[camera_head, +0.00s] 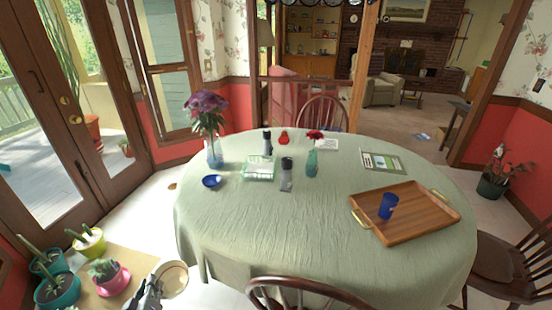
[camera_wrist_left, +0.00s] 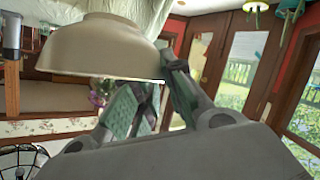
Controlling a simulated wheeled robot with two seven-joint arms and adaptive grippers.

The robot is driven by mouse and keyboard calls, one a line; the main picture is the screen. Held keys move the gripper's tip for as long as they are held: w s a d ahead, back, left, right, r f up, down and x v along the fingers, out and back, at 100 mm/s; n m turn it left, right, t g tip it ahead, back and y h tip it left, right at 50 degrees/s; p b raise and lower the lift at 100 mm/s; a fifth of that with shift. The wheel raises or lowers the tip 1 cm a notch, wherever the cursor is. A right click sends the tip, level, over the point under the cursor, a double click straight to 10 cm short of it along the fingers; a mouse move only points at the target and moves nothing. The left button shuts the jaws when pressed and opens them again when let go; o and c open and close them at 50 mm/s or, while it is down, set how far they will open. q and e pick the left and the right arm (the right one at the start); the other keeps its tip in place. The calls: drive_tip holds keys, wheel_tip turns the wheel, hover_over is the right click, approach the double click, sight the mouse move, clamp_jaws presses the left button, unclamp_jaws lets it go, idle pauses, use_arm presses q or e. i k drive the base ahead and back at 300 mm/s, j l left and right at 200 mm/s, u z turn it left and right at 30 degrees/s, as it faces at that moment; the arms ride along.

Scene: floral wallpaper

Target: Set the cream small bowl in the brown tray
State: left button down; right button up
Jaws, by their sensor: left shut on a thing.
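The cream small bowl (camera_head: 174,279) is at the lower left of the head view, off the table's left front side. My left gripper (camera_head: 158,281) is shut on its rim and holds it in the air. In the left wrist view the bowl (camera_wrist_left: 105,46) fills the upper left, beside the fingers of the gripper (camera_wrist_left: 160,82). The brown tray (camera_head: 418,222) lies on the right part of the table, with gold handles at its ends. It is well to the right of the bowl. My right gripper is not in view.
A blue cup (camera_head: 388,206) stands in the tray; the tray's right side is bare. A blue bowl (camera_head: 212,181), flower vase (camera_head: 215,152), pepper mill (camera_head: 286,174) and green glass bottle (camera_head: 312,163) stand on the table (camera_head: 260,230). Its front middle is clear. Potted plants (camera_head: 110,278) stand lower left.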

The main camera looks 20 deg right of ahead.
sight(415, 206)
drive_tip(key=k+l+u, duration=0.15)
drive_tip(key=u, duration=0.25)
drive_tip(key=k+u, duration=0.25)
drive_tip(key=u, duration=0.2)
drive_tip(key=k+u, duration=0.2)
drive_tip(key=u, duration=0.2)
drive_tip(key=k+l+u, duration=0.1)
drive_tip(key=k+u, duration=0.35)
drive_tip(key=u, duration=0.2)
drive_tip(key=k+l+u, duration=0.1)
drive_tip(key=k+u, duration=0.6)
drive_tip(key=u, duration=0.15)
drive_tip(key=k+j+u, duration=0.1)
drive_tip(key=k+u, duration=0.65)
drive_tip(key=k, duration=0.15)
drive_tip(key=k+l+z, duration=0.1)
drive_tip(key=k+z, duration=0.2)
drive_tip(key=k+l+z, duration=0.1)
drive_tip(key=z, duration=0.55)
